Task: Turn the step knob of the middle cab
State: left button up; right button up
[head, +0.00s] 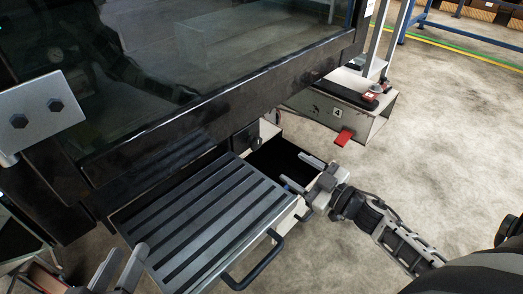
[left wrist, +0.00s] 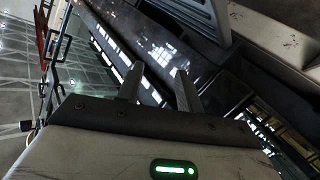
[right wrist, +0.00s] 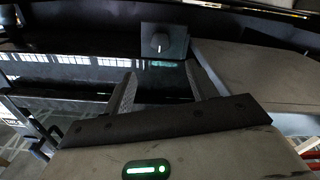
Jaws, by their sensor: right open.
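The step knob (right wrist: 160,43) is a small dark round knob with a light pointer mark, on a dark square plate. In the right wrist view it lies beyond the gap between my right fingertips, apart from them. My right gripper (head: 300,172) is open and empty, beside the ribbed step (head: 205,215) under the large cab (head: 215,110). Its fingers also show in the right wrist view (right wrist: 161,72). I cannot make out the knob in the head view. My left gripper (head: 126,253) has its fingers apart and empty, at the step's left front corner; they also show in the left wrist view (left wrist: 160,70).
A black handle (head: 255,265) sticks out from the step's front. A grey box marked 4 (head: 340,110) with a red tab (head: 343,136) stands to the right. A metal bracket (head: 40,115) is at the left. Open concrete floor (head: 450,150) lies right.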

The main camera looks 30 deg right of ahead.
aim_at(258, 145)
jog(key=b+x, duration=0.2)
jog(key=x, duration=0.9)
jog(key=shift+w+f+b, duration=0.1)
jog(key=shift+w+b, duration=0.1)
jog(key=shift+b, duration=0.15)
jog(key=shift+w+a, duration=0.25)
jog(key=shift+w, duration=0.15)
pick_arm(q)
jog(key=shift+d+r+n+t+h, duration=0.3)
jog(key=shift+r+n+h, duration=0.25)
jog(key=shift+h, duration=0.25)
pick_arm(e)
jog(key=c, duration=1)
